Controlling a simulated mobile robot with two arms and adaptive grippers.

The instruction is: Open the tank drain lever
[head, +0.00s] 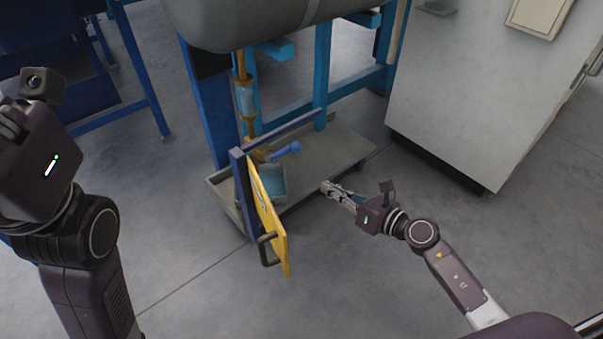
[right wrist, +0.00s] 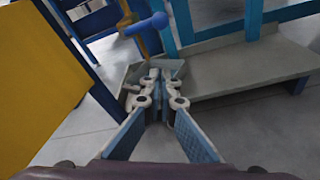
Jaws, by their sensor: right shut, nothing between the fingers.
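The tank drain lever (head: 288,149) has a blue handle on a brass-coloured valve below the grey tank (head: 240,20). The lever also shows at the top of the right wrist view (right wrist: 148,25), beyond my fingertips. My right gripper (head: 326,187) is shut and empty. It is to the right of and in front of the lever, apart from it, and points toward the blue frame. My left arm's wrist is at the left edge of the head view; its fingers are not visible.
A yellow panel door (head: 266,213) with a dark handle stands open left of the lever. A grey tray shelf (head: 345,153) lies under the tank. A blue open box (head: 268,186) sits behind the door. A grey cabinet (head: 465,90) stands at the right. Floor in front is clear.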

